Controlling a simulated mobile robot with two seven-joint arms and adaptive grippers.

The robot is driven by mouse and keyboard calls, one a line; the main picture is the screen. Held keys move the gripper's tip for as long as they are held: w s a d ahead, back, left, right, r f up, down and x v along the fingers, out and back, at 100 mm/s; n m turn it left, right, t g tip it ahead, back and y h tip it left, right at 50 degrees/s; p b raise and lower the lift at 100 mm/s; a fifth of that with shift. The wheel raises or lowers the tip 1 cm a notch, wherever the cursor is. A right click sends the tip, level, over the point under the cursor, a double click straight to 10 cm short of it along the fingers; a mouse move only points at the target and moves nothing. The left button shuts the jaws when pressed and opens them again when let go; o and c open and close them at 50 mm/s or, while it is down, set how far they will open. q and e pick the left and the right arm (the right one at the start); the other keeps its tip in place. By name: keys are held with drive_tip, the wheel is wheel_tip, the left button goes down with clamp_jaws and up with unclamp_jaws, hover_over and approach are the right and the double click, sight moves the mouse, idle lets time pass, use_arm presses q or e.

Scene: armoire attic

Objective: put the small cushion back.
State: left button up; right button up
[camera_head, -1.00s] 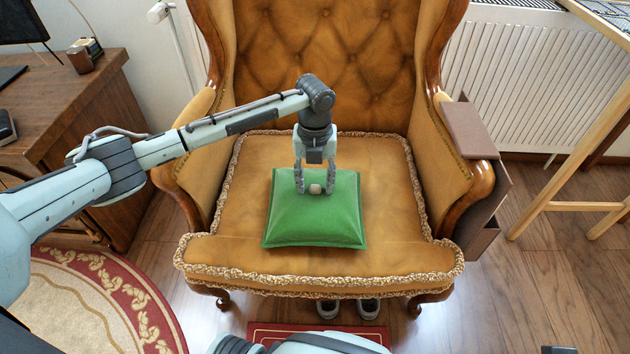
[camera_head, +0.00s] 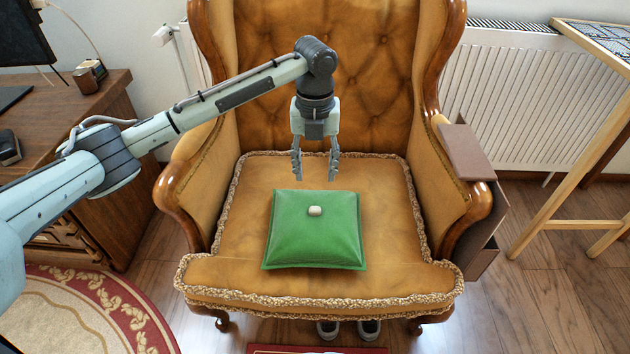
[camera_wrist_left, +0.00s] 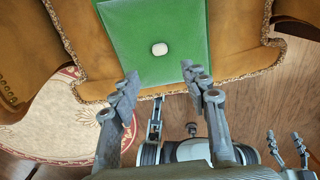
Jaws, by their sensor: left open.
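The small green cushion (camera_head: 313,240) lies flat on the seat of the mustard armchair (camera_head: 390,215), close to its front. A small whitish knob (camera_head: 315,211) sits on its top, and shows in the left wrist view (camera_wrist_left: 159,49) too. My left gripper (camera_head: 314,178) is open and empty, pointing down above the cushion's back edge, apart from it. In the left wrist view its two fingers (camera_wrist_left: 160,80) stand well apart, with the cushion (camera_wrist_left: 150,25) beyond them. My right gripper (camera_wrist_left: 289,148) shows small at the right edge of that view, its fingers apart with nothing seen between them.
The chair's backrest (camera_head: 330,60) rises behind the gripper, with wooden-fronted arms at both sides. A brown box-like organiser (camera_head: 470,155) hangs over the right arm. A wooden desk (camera_head: 90,125) stands left. Shoes (camera_head: 328,329) are under the chair. The seat behind the cushion is clear.

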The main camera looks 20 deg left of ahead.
use_arm(q)
drive_tip(key=s+d+f+n, duration=0.2)
drive_tip(key=s+d+f+n+h, duration=0.1)
drive_tip(key=s+d+f+n, duration=0.2)
drive_tip(key=d+f+n, duration=0.1)
drive_tip(key=f, duration=0.1)
drive_tip(key=shift+s+t+h, duration=0.3)
drive_tip(key=shift+s+t, duration=0.1)
drive_tip(key=s+a+f+n, duration=0.1)
drive_tip(key=s+f+n, duration=0.1)
drive_tip(key=s+n, duration=0.1)
drive_tip(key=s+a+f+n+t, duration=0.1)
drive_tip(key=s+f+n, duration=0.1)
drive_tip(key=n, duration=0.4)
drive_tip(key=s+a+f+n+t, duration=0.1)
drive_tip(key=s+f+n, duration=0.1)
drive_tip(key=s+n, duration=0.2)
drive_tip(key=shift+s+a+f+n, duration=0.15)
drive_tip(key=shift+s+n, duration=0.25)
drive_tip(key=shift+n, duration=0.1)
drive_tip(key=s+a+f+n+y, duration=0.1)
drive_tip(key=s+a+n+y, duration=0.2)
drive_tip(key=s+a+n, duration=0.8)
drive_tip(key=shift+a+t+y, duration=0.3)
drive_tip(key=shift+a, duration=0.8)
drive_tip(key=shift+s, duration=0.1)
